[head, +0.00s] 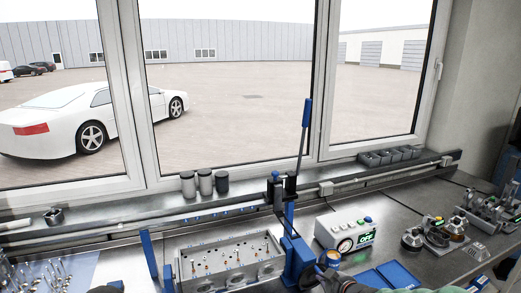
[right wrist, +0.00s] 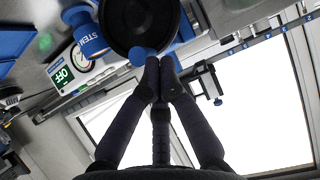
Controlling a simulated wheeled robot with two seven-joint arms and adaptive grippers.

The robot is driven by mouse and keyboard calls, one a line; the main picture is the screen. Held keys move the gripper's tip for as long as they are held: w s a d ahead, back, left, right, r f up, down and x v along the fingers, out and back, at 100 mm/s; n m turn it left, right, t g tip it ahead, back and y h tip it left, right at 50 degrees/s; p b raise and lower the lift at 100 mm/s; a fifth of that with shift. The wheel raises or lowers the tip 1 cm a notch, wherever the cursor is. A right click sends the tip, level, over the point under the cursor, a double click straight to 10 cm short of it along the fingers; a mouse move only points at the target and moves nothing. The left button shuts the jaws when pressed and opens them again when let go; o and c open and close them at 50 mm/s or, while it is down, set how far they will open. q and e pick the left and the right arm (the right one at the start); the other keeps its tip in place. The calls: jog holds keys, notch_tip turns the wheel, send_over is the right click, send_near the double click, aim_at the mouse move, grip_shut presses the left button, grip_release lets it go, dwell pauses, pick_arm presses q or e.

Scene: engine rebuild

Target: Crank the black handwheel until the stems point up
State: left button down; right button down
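The silver cylinder head (head: 222,262) sits in a blue fixture (head: 298,258) at the front middle, with small orange-tipped parts on its upper face. The way its stems point cannot be made out. The black handwheel (right wrist: 140,22) shows in the right wrist view, with a blue handle (right wrist: 138,56) at its rim. My right gripper (right wrist: 159,62) has its fingertips together at this handle and hides part of it. I cannot tell whether the handle is between them. In the head view my right gripper (head: 326,275) is at the fixture's right side.
A control box (head: 345,232) reading OFF stands right of the fixture. A blue lever (head: 305,125) rises behind it. Grey canisters (head: 205,182) stand by the window. Blue trays (head: 388,276) and metal parts (head: 435,235) occupy the right bench.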

jog(key=p+v, duration=0.2)
jog(key=v, duration=0.3)
jog(key=shift+f+p, duration=0.15)
jog(key=shift+p, duration=0.2)
